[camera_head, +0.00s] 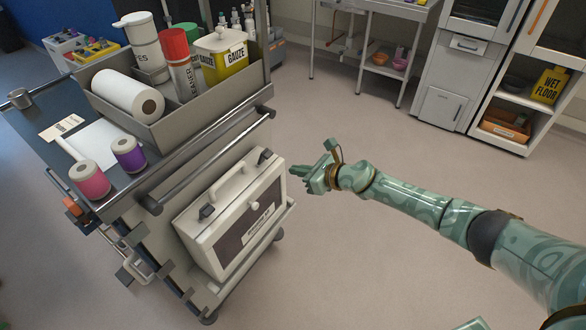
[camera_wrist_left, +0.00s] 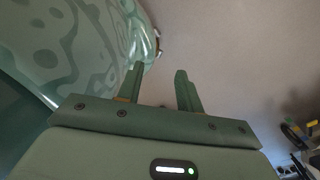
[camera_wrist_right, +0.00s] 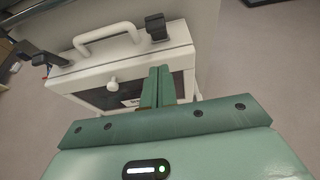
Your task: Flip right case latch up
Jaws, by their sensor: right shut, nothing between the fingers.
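The pale case (camera_head: 238,222) stands upright on the lower shelf of the cart, handle on top. Its black right latch (camera_head: 265,156) sits at the top edge, right of the handle; it also shows in the right wrist view (camera_wrist_right: 157,28). I cannot tell surely if its lever is up. The left latch (camera_head: 206,212) is at the handle's other side. My right gripper (camera_head: 294,171) is shut and empty, just right of the case; in the right wrist view its fingers (camera_wrist_right: 157,74) appear below the right latch, apart from it. My left gripper (camera_wrist_left: 158,78) is open and empty.
The cart top holds a grey bin (camera_head: 190,128) with a paper roll, cans and a gauze tub. Open floor (camera_head: 370,250) lies to the right. A shelf unit (camera_head: 520,100) stands far back.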

